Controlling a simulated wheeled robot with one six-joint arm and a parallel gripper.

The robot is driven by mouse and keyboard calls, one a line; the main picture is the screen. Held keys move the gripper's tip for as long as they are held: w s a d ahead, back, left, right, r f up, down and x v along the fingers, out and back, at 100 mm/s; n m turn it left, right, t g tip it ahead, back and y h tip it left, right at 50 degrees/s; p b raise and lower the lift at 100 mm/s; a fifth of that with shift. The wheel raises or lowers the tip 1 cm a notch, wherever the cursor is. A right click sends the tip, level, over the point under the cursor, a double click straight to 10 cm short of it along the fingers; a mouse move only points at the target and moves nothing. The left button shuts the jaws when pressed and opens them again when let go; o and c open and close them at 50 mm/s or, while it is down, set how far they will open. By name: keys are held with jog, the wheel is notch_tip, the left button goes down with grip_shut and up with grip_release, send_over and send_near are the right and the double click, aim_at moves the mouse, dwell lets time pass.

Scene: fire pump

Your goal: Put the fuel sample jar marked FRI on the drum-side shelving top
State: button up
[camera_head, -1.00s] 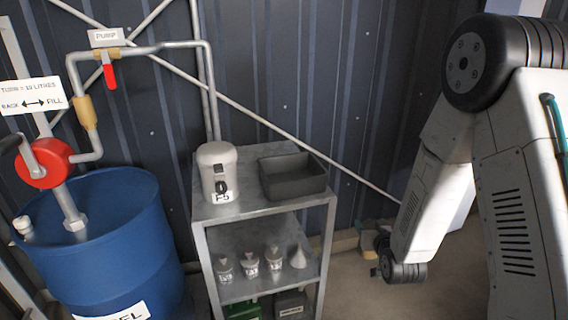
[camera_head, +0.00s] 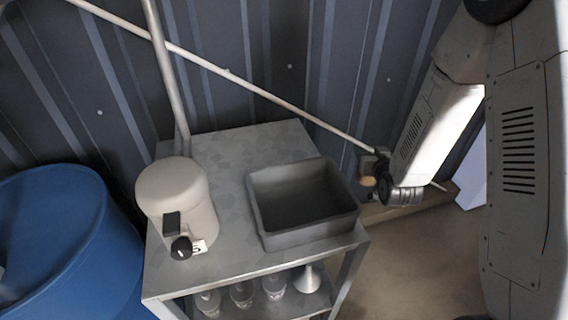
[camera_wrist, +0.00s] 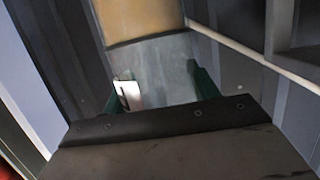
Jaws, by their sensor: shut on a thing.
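The metal shelving (camera_head: 215,165) stands beside the blue drum, and its top holds a canister and a dark tray. My gripper (camera_wrist: 160,90) is shut on a jar (camera_wrist: 165,68) in the wrist view; its green fingers show on both sides. The jar has a grey, see-through-looking body, a tan part and a white label (camera_wrist: 129,95) with a dark mark I cannot read. In the head view my gripper (camera_head: 368,178) is small and partly hidden at the right of the shelving, with a tan bit of the jar showing.
A cream canister (camera_head: 178,205) stands at the top's left, and an empty-looking grey tray (camera_head: 303,238) at its right. Bare top lies behind and between them. Several small pieces, including a white funnel (camera_head: 308,281), stand on the shelf below. The blue drum (camera_head: 75,245) is left; a diagonal pipe (camera_head: 265,93) crosses behind.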

jog(key=w+a+r+n+y, duration=0.3)
jog(key=w+a+r+y, duration=0.1)
jog(key=a+r, duration=0.45)
jog(key=s+a+r+n+g+y, duration=0.3)
jog(key=a+r+n+g+y, duration=0.45)
jog(key=a+r, duration=0.8)
jog(key=shift+n+y, duration=0.55)
jog(key=shift+n, duration=0.2)
jog(key=shift+s+a+f, duration=0.2)
jog(key=shift+f, duration=1.55)
jog(key=shift+s+a+f, duration=0.15)
jog(key=shift+f, duration=1.6)
jog(key=shift+s+a+f, duration=0.2)
jog(key=shift+f, duration=1.55)
jog(key=shift+f, duration=0.15)
jog(key=o, duration=1.6)
jog(key=shift+o, duration=0.2)
